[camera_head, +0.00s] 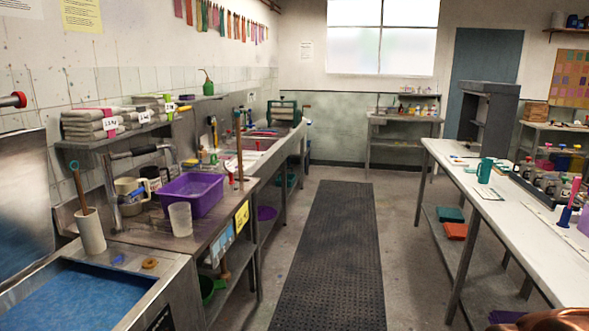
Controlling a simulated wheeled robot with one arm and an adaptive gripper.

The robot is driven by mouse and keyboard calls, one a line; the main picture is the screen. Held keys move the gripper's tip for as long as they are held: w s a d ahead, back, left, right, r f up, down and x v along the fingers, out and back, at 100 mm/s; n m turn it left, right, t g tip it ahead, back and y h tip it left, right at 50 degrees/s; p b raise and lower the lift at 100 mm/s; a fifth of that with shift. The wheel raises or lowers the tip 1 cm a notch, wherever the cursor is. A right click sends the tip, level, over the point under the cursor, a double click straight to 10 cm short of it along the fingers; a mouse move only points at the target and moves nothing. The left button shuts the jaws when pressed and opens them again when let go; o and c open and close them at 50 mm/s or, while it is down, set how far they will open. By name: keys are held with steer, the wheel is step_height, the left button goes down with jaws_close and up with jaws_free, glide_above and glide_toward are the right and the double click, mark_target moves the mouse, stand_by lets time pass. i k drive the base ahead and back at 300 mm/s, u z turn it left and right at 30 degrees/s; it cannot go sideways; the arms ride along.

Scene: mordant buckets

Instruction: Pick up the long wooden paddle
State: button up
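A long upright wooden stick (239,148) stands at the right edge of the left counter, near the sink; it may be the paddle, but its lower end is not clear. A shorter wooden handle with a teal ring (77,186) leans out of a white cylinder (91,231) at the near left. I cannot tell what shape its hidden lower end has.
A purple basin (191,195) and a white cup (180,219) sit on the left counter, beside a blue-filled vat (75,298). A dark floor mat (333,250) runs along the clear aisle. A long white table (500,215) bounds the right side.

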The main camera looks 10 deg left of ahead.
mark_target(237, 114)
steer(key=z, duration=0.2)
steer(key=i, duration=1.65)
steer(key=u, duration=0.8)
steer(key=i, duration=1)
steer(key=u, duration=1)
